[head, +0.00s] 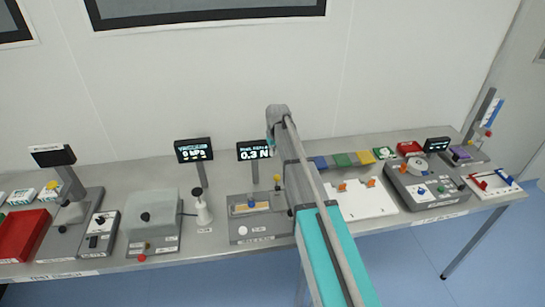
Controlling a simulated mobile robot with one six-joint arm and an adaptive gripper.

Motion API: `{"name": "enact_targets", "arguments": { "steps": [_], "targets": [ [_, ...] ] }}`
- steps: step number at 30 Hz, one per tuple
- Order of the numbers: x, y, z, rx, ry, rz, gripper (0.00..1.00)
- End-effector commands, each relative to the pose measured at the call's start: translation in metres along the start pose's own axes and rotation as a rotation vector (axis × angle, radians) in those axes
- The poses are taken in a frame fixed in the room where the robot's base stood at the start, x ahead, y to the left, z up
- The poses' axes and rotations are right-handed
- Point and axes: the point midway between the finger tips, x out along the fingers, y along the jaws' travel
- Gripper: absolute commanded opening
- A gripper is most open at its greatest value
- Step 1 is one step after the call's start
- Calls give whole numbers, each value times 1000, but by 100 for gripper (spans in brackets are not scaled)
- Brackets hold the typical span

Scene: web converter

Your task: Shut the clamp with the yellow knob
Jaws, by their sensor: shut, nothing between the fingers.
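A small yellow knob (277,178) stands up at the right side of the grey peel tester (242,231) in the middle of the bench, close to the left of my arm. The clamp under it is too small to make out clearly, and my arm covers part of that side. A second yellow knob (53,185) shows on the grey device at the far left. My arm reaches in from the bottom and bends at its far end above the tester. My gripper's fingers are hidden behind the arm.
A display reading 0.3 N (254,150) stands behind the tester. Left of it are a white bottle (202,208) and a vacuum box (152,225). Right of my arm are a white board (375,205) with orange clamps and a grey round-dial device (425,190).

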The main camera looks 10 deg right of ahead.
Motion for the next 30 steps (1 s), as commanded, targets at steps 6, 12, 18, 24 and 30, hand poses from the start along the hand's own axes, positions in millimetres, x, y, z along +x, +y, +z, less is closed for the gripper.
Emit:
{"name": "enact_targets", "arguments": {
  "steps": [6,12,18,24,30],
  "targets": [
    [16,0,0,-1,0,0,0],
    [32,-1,0,-1,0,0,0],
    [47,-1,0,-1,0,0,0],
    [62,-2,0,-2,0,0,0],
    [77,-2,0,-2,0,0,0]
  ]
}}
